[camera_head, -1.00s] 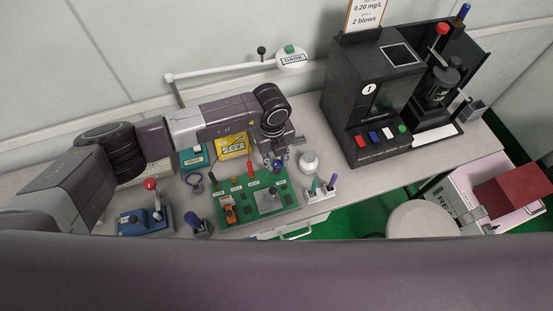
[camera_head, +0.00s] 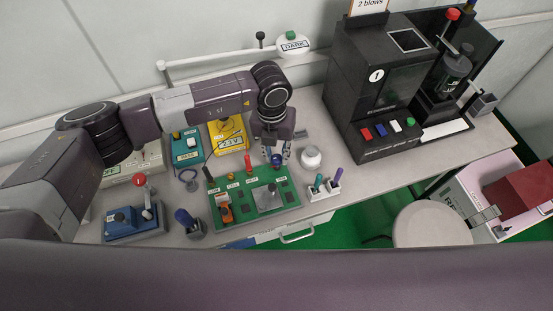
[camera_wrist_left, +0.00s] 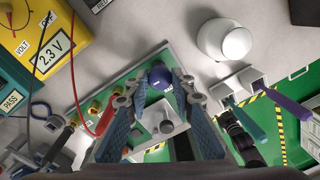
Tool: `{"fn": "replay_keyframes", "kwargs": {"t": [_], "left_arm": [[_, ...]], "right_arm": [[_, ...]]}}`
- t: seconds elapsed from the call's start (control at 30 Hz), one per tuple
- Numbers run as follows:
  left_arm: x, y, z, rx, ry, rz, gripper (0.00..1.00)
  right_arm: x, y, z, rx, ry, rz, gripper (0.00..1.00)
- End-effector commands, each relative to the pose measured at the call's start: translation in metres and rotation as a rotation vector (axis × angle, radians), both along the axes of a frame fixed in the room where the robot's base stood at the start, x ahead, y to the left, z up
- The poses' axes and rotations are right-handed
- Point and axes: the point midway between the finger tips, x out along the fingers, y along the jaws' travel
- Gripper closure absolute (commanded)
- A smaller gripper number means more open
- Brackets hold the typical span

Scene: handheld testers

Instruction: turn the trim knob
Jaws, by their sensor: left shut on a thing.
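The trim knob, a blue round knob (camera_head: 277,159), sits at the upper right of the green circuit board (camera_head: 236,229). It also shows in the left wrist view (camera_wrist_left: 158,77), between the fingertips. My left gripper (camera_head: 275,151) points down over it and is shut on it. Its two blue-grey fingers (camera_wrist_left: 157,84) flank the knob in the wrist view. A yellow volt meter (camera_head: 228,128) behind the board reads 2.3 V in the wrist view (camera_wrist_left: 48,58). My right gripper is out of view.
A silver knob (camera_head: 269,198) and red and black leads are on the board. A white round pot (camera_head: 311,157) and a pen holder (camera_head: 325,190) stand close right of the gripper. A teal box (camera_head: 187,147) is left of the meter; a black tester (camera_head: 375,90) stands right.

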Motion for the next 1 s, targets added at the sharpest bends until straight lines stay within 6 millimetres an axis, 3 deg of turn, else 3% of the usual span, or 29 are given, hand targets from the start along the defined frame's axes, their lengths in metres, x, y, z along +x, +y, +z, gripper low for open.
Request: {"fn": "replay_keyframes", "kwargs": {"t": [0.1,0.5,1.0], "left_arm": [[0.002,0.000,-0.006,-0.001,-0.004,-0.110,1.00],[0.002,0.000,-0.004,0.000,-0.005,-0.450,1.00],[0.002,0.000,0.000,0.001,-0.002,-0.643,1.00]], "right_arm": [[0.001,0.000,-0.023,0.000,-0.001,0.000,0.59],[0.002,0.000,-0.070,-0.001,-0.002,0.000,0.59],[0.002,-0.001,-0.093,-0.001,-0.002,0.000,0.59]]}}
